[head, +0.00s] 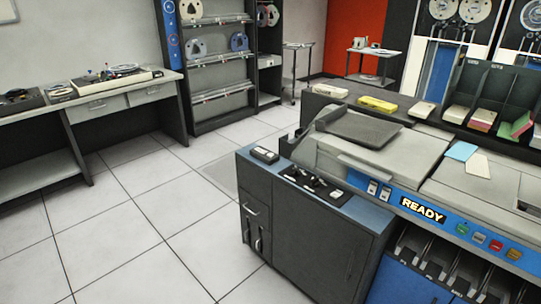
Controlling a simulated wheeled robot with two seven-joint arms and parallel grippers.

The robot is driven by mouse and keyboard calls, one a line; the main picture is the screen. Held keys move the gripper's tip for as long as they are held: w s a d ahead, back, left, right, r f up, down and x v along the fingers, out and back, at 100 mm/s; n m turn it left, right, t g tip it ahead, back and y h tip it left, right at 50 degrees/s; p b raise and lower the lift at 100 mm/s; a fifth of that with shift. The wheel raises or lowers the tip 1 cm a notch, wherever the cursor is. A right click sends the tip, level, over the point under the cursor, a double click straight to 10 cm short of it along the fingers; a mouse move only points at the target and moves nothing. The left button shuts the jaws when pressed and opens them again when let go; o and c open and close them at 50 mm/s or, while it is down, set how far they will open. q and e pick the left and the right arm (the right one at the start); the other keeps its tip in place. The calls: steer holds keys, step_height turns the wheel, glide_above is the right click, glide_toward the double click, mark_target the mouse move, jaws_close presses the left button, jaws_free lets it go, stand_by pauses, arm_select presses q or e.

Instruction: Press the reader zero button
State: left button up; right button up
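The card machine fills the right side, with a blue front panel (405,201) bearing a lit READY sign (423,210). Right of the sign is a row of small buttons: a green button (461,229), a pale button (478,237), a red button (496,245) and an orange button (514,254). Their labels are too small to read, so I cannot tell which is reader zero. Two small pale switches (378,190) sit left of the sign. Neither of my grippers is in view.
A dark cabinet (320,240) with a blue top stands at the machine's left end. Card slots (440,265) lie below the panel. Loose blue and cream cards (462,151) lie on top. Tiled floor (150,220) is clear at left, before a desk (115,112) and reel rack (215,60).

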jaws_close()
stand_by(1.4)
